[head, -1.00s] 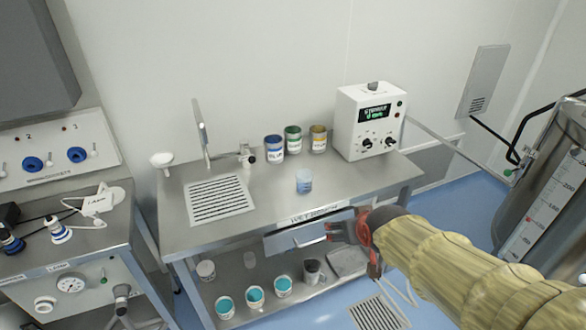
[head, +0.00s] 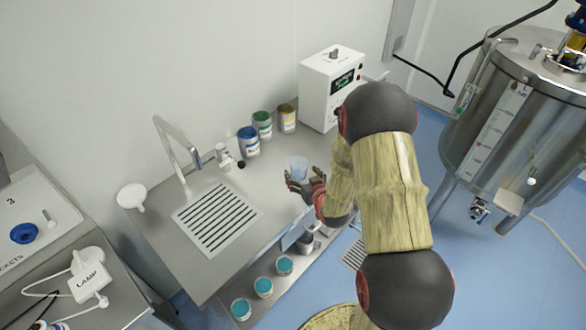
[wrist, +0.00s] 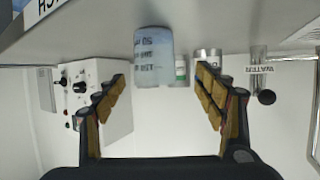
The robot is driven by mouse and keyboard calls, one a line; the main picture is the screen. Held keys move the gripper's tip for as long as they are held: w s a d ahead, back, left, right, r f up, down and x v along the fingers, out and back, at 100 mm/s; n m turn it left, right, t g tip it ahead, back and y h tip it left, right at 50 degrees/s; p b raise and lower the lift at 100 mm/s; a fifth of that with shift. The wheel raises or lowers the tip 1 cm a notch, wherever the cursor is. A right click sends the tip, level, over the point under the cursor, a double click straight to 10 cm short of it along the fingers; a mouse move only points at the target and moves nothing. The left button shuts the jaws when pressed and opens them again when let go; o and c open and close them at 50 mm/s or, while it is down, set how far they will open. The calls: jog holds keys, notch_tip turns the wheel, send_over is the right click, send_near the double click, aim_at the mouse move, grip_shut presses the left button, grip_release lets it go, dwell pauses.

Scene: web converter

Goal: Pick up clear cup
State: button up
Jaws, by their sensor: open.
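The clear cup (head: 299,167) stands on the steel table near its front edge, with a bluish tint and markings on its side. My gripper (head: 303,185) is at the table's front edge, right by the cup in the head view. In the wrist view, which looks upside down, the cup (wrist: 153,57) is ahead of and between the two open fingers of my gripper (wrist: 160,95). The fingers are spread wide with nothing held between them. I cannot tell whether any part touches the cup.
Blue, green and yellow labelled jars (head: 249,141) stand behind the cup. A white control box (head: 331,88) stands at the table's back right. A tap (head: 178,150) and drain grate (head: 216,217) are to the left. Teal-filled cups (head: 263,286) sit on the lower shelf.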

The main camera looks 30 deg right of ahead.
aim_at(296, 165)
jog(key=shift+s+d+f+b+x, duration=0.1)
jog(key=shift+d+f+x, duration=0.05)
jog(key=shift+x, duration=0.95)
jog(key=shift+s+d+f+b+x, duration=0.1)
jog(key=shift+d+x, duration=0.05)
jog(key=shift+x, duration=0.95)
jog(key=shift+d+f+b+x, duration=0.1)
jog(key=shift+d+f+x, duration=0.05)
jog(key=shift+x, duration=0.95)
jog(key=shift+c, duration=0.4)
jog(key=c, duration=1.1)
jog(key=shift+r, duration=0.1)
jog(key=shift+c, duration=0.7)
